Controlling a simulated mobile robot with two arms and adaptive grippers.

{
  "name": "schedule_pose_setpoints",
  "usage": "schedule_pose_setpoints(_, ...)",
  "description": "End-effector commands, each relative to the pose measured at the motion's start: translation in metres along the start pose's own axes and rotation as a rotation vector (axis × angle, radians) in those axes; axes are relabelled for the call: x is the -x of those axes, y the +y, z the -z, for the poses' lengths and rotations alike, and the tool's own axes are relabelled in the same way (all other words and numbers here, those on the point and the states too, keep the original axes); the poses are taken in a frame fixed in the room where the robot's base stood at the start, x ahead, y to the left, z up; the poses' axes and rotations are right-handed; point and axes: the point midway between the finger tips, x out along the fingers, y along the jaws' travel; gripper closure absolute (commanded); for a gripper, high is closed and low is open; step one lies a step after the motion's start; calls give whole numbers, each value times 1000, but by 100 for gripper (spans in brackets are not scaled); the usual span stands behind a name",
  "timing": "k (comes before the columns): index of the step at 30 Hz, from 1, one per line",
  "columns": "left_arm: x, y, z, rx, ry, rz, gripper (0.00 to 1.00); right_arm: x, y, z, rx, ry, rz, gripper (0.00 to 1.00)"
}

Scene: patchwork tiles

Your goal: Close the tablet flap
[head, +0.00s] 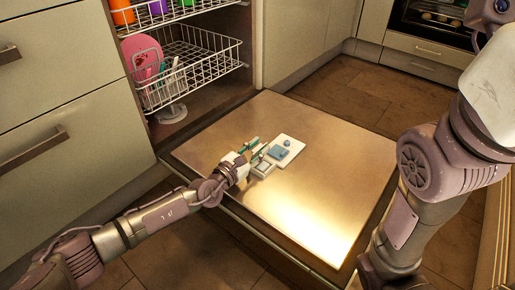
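The tablet dispenser (290,146) is a small white panel set in the inner face of the lowered dishwasher door. A blue block, seemingly the tablet (278,152), shows in it. A pale square piece, seemingly the flap (264,169), sticks out at the dispenser's near-left side and looks open. My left gripper (256,151) is at the left edge of the dispenser, close to the flap. Its teal fingers look apart with nothing between them. I cannot tell whether they touch the flap. My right arm shows at the right, but its gripper is out of view.
The dishwasher door (318,205) lies open and flat, its metal face otherwise bare. The wire racks (190,70) hold a pink plate (142,57) and coloured cups. Drawers (55,95) stand at the left and an oven (440,18) at the back right.

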Motion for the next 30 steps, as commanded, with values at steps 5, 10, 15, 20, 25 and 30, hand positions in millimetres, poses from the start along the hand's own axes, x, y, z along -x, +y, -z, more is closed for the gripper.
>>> schedule_pose_setpoints(5,0,0,0,0,0,0,100,0,0,0,0,-1,0,60)
schedule_pose_setpoints(10,0,0,0,-1,0,0,100,0,0,-1,0,-2,0,60)
schedule_pose_setpoints(15,0,0,0,-4,0,-1,100,0,0,-1,0,-3,0,60)
schedule_pose_setpoints(20,0,0,0,-9,0,-1,100,0,0,-1,1,-3,0,60)
schedule_pose_setpoints(25,0,0,0,-25,0,-2,100,-1,0,-2,1,-3,0,60)
schedule_pose_setpoints(30,0,-2,-1,-72,0,-3,100,-4,1,-3,1,-4,-1,60)
